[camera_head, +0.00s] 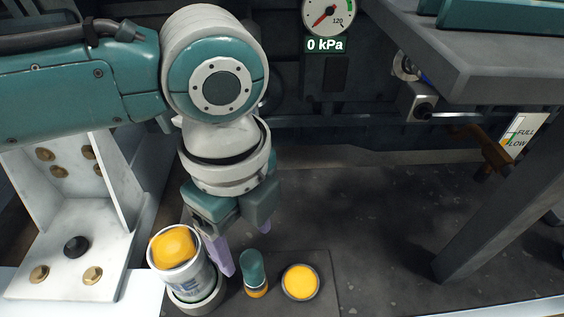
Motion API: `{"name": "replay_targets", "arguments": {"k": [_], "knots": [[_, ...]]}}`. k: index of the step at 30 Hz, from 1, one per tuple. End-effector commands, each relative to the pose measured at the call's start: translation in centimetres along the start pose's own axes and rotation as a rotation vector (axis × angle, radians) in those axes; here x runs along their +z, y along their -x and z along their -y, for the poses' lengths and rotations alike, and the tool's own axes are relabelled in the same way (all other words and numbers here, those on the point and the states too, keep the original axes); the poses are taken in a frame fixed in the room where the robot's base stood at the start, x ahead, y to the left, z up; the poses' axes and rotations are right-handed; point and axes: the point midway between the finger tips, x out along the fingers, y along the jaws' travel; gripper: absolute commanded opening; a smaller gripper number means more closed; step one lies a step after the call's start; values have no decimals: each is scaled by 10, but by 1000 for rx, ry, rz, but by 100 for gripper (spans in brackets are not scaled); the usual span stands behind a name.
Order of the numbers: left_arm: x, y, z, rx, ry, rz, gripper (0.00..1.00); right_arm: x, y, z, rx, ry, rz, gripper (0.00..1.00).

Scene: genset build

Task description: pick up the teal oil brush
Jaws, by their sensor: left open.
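The teal oil brush (251,266) stands upright on the dark floor plate at the bottom centre, with a teal handle on top and an orange lower part. My left gripper (244,252) points down just behind and above the brush. Its pale purple fingers are apart and nothing shows held between them. One finger is to the left of the brush and the other is behind it to the right. I cannot tell whether a finger touches it. My right gripper is not in view.
A can with an orange top (173,248) stands close left of the gripper in a round holder. A shallow round orange dish (300,282) lies right of the brush. A white bracket (65,225) is at the left. A grey table (480,60) overhangs the right. The floor between is clear.

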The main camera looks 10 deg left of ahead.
Motion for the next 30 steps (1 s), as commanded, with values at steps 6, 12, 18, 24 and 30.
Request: {"name": "replay_targets", "arguments": {"k": [6,12,18,24,30], "knots": [[-1,-36,0,-1,0,-1,71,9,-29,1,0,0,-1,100],[-2,-47,-1,-1,-1,-1,71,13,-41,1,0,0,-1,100],[-5,-75,-3,-1,0,-1,71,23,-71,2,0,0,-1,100],[-5,-88,-3,-1,0,0,71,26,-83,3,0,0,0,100],[-5,-85,-3,-1,0,0,69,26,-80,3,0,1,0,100]]}}
